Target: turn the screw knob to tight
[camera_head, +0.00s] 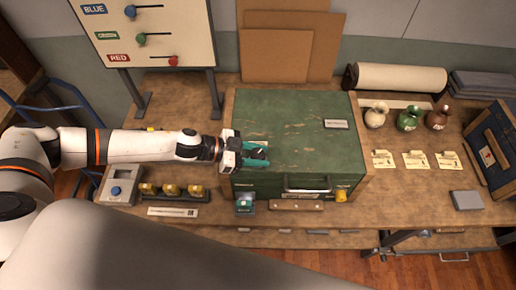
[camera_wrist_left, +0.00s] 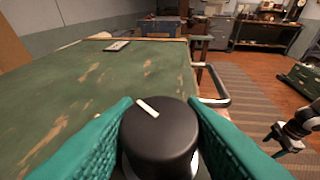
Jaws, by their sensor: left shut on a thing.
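The screw knob (camera_wrist_left: 160,138) is a black round knob with a white pointer mark. In the left wrist view the mark lies toward the far left of its top. My left gripper (camera_head: 257,153) has its teal fingers shut around the knob, at the left side of the worn green chest (camera_head: 300,115). In the head view the fingers mostly hide the knob. Any tight or loose marking by the knob cannot be read. What looks like my right gripper (camera_wrist_left: 286,138) shows small and dark at the right edge of the left wrist view, and its jaws are unclear.
The chest has a front metal handle (camera_head: 308,184) and a yellow knob (camera_head: 341,196). Left of it stand a grey device with a blue knob (camera_head: 116,190) and several yellow pieces. Vases (camera_head: 408,117) and cards (camera_head: 414,160) stand right. A lever panel (camera_head: 147,30) stands behind.

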